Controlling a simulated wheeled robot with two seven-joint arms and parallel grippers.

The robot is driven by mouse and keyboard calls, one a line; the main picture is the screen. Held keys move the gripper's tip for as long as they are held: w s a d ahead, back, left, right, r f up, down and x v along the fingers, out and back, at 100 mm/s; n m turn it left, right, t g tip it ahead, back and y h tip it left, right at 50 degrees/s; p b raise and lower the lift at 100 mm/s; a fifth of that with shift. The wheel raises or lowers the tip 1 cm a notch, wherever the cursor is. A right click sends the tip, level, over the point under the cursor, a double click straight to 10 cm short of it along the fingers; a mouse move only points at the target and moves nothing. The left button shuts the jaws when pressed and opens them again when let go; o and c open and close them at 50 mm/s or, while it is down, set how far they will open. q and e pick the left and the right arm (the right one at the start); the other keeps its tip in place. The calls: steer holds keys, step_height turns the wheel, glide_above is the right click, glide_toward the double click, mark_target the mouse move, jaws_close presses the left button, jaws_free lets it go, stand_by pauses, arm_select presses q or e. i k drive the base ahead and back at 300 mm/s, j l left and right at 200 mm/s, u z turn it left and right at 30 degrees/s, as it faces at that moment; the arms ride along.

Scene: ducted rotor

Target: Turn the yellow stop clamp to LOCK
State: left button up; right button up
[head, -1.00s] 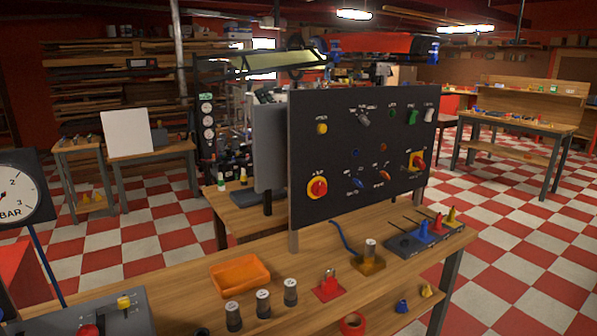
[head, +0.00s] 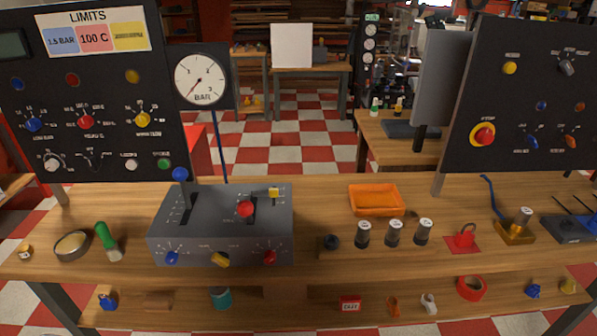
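A grey lever console (head: 170,243) stands on the wooden bench, left of centre in the head view. A small yellow piece (head: 274,192) sits at the top right of its sloped face, beside a red lever knob (head: 245,208); it looks like the stop clamp. A yellow knob (head: 220,260) is on the console's front, between a blue knob (head: 172,257) and a red knob (head: 268,256). A blue lever ball (head: 180,174) stands up at the left slot. The markings are too small to read, so I cannot tell the clamp's setting. Neither gripper is in view.
A dark LIMITS panel (head: 100,110) rises behind the left end, with a BAR gauge (head: 202,77) beside it. An orange tray (head: 377,199) and several dark cylinders with pale tops stand right of the console. A green-handled brush (head: 107,240) and round tin (head: 72,245) lie left.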

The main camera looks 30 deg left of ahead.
mark_target(221, 259)
steer(key=u, duration=1.4)
